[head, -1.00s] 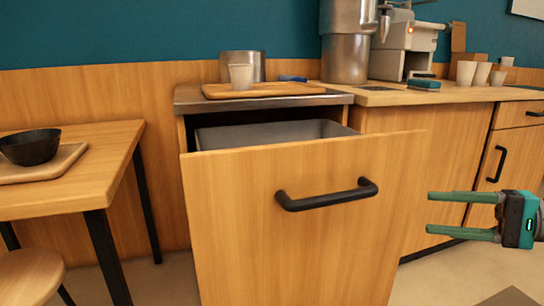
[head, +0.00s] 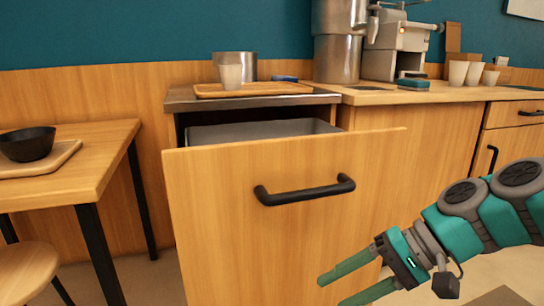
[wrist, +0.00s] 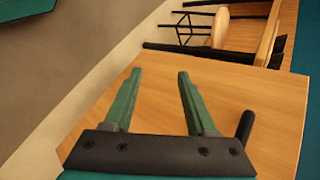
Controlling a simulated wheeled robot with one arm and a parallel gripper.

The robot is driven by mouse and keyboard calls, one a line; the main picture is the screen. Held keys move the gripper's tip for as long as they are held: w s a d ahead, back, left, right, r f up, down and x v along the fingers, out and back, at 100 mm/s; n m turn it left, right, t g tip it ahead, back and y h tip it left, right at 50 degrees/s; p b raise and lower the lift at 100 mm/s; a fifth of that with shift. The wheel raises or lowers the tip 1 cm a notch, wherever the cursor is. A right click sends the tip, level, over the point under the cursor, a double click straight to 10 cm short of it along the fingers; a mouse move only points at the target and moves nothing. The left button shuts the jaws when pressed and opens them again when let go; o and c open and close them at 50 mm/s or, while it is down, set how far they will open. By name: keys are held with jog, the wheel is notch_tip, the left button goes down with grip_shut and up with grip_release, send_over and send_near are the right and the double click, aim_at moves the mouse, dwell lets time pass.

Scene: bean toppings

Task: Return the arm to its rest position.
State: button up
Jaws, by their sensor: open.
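My gripper (head: 331,290) has two green fingers and is at the lower right of the head view, in front of the wooden drawer front and lower than its black handle. The fingers are spread apart with nothing between them. In the wrist view, my open gripper (wrist: 157,75) shows against the wooden drawer front (wrist: 240,100), with the black handle (wrist: 245,126) to the right of the fingers. My arm reaches in from the right edge of the head view.
The pull-out drawer (head: 280,220) stands open, with a grey bin (head: 260,131) inside. Above it is a wooden tray (head: 280,90) with a cup (head: 231,77). A table (head: 95,160) with a black bowl (head: 27,144) and a stool (head: 25,268) stand at left.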

jog(key=s+a+f+n+g+h, duration=0.2)
jog(key=s+f+h, duration=0.3)
jog(key=s+f, duration=0.45)
jog(key=s+d+f+n+h, duration=0.1)
jog(key=s+d+f+h, duration=0.4)
jog(key=s+d+f, duration=0.15)
notch_tip(320, 180, up, 12)
jog(key=p, duration=1.2)
jog(key=shift+w+a+g, duration=0.3)
jog(key=shift+w+a, duration=0.1)
